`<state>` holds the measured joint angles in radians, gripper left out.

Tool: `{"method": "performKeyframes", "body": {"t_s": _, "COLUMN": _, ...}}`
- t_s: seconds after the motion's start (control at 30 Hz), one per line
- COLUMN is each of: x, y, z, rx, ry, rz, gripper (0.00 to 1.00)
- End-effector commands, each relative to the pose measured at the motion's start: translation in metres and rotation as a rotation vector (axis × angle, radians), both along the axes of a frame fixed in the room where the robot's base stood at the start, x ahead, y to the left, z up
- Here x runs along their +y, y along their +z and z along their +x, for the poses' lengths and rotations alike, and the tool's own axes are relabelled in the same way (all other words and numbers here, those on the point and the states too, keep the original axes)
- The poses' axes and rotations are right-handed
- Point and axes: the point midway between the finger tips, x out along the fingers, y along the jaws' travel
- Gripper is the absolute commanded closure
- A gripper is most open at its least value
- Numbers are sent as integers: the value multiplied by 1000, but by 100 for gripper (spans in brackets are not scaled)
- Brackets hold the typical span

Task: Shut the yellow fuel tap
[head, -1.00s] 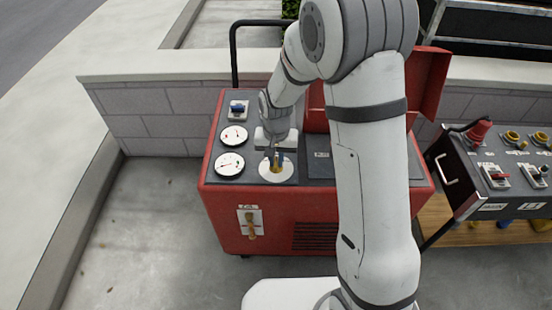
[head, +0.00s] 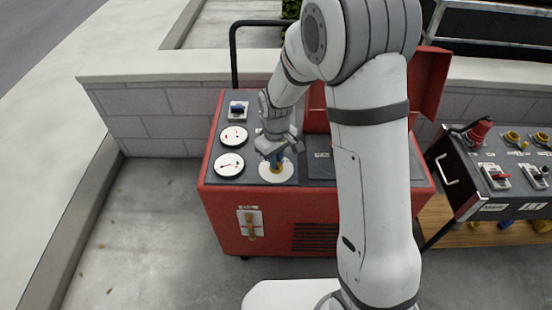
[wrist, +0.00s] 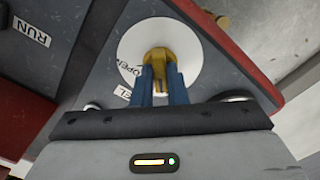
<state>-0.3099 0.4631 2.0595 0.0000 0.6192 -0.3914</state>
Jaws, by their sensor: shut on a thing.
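The yellow fuel tap (wrist: 159,56) sits on a round white plate (wrist: 205,65) on top of a red machine. My gripper (wrist: 160,88) is shut on the tap, with one blue finger on each side of its handle. The word OPEN is printed on the plate beside the tap, and another label near it is partly covered. In the head view my gripper (head: 276,160) points down at the white plate (head: 285,177), and the tap (head: 276,169) is mostly hidden by the fingers.
A black panel cart (head: 462,190) stands at the right, and a low wall (head: 155,120) runs behind.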

Motion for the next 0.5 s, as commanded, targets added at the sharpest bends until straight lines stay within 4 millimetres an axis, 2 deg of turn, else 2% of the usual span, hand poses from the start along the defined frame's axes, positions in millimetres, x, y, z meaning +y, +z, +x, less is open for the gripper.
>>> {"method": "performKeyframes", "body": {"t_s": 0.5, "x": 0, "y": 0, "z": 0, "rx": -1, "ry": 67, "rz": 0, "gripper": 100}}
